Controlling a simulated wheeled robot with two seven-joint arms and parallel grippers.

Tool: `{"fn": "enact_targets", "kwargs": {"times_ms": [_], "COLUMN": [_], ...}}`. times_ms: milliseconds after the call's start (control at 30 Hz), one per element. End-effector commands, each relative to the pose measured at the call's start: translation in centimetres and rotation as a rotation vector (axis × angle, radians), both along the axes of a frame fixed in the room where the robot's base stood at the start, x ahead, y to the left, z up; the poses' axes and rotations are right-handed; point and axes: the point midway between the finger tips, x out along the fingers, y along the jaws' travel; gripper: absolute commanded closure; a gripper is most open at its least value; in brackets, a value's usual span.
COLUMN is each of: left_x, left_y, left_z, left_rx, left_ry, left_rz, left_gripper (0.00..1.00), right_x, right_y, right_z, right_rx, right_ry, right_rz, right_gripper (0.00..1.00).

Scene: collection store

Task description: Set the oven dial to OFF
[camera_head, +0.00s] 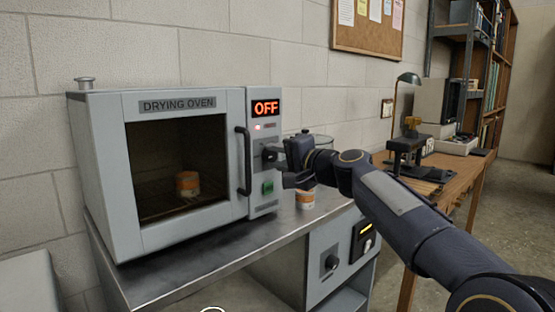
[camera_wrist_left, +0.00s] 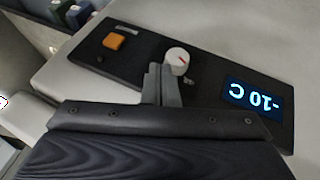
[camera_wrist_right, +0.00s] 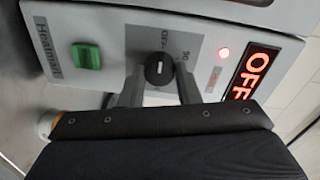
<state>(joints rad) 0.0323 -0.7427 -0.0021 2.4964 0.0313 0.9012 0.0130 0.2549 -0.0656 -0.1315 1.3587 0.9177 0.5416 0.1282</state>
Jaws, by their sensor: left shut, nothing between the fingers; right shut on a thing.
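The drying oven (camera_head: 180,225) stands on a steel-topped bench, door closed, with a jar (camera_head: 187,184) visible inside. Its red display (camera_head: 265,107) reads OFF. The black oven dial (camera_wrist_right: 158,69) sits on a grey plate with printed marks. My right gripper (camera_head: 285,158) is at the oven's control panel. In the right wrist view its fingers (camera_wrist_right: 158,78) lie on both sides of the dial, shut on it. In the left wrist view my left gripper (camera_wrist_left: 160,84) is shut and empty, close to a white dial (camera_wrist_left: 177,61) on a black panel; contact is unclear.
The panel by my left gripper has a blue display (camera_wrist_left: 254,97) reading -10 C and an orange button (camera_wrist_left: 114,41). A green switch (camera_wrist_right: 86,56) is beside the oven dial. A jar (camera_head: 306,198) stands right of the oven. A wooden table (camera_head: 455,185) is further right.

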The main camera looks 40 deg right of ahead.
Motion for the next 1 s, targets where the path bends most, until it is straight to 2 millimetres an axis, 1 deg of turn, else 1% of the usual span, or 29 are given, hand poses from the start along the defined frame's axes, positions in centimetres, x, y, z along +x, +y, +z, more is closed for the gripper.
{"fn": "enact_targets", "kwargs": {"times_ms": [233, 267, 400, 433, 667, 767, 867, 1000], "left_x": [0.0, 0.0, 0.0, 0.0, 0.0, 0.0, 0.0, 0.0], "left_y": [0.0, 0.0, 0.0, 0.0, 0.0, 0.0, 0.0, 0.0], "left_z": [0.0, 0.0, 0.0, 0.0, 0.0, 0.0, 0.0, 0.0], "left_rx": [0.000, 0.000, 0.000, 0.000, 0.000, 0.000, 0.000, 0.000], "left_ry": [0.000, 0.000, 0.000, 0.000, 0.000, 0.000, 0.000, 0.000], "left_rz": [0.000, 0.000, 0.000, 0.000, 0.000, 0.000, 0.000, 0.000], "left_gripper": [1.00, 1.00, 1.00, 1.00, 1.00, 1.00, 1.00, 1.00], "right_x": [0.0, 0.0, 0.0, 0.0, 0.0, -0.5, -1.7, -4.2], "right_y": [0.0, 0.0, 0.0, 0.0, 0.0, 0.0, -0.2, -0.2], "right_z": [-0.1, -0.1, -0.1, -0.1, 0.0, 0.0, 0.1, 0.3], "right_rx": [-0.001, -0.001, 0.000, 0.000, 0.000, 0.000, 0.000, -0.001], "right_ry": [0.002, 0.002, 0.002, 0.002, 0.001, 0.000, -0.001, -0.001], "right_rz": [0.002, 0.002, 0.002, 0.002, 0.001, 0.000, -0.002, -0.001], "right_gripper": [0.93, 0.69, 0.51, 0.49, 0.49, 0.49, 0.49, 0.49]}}
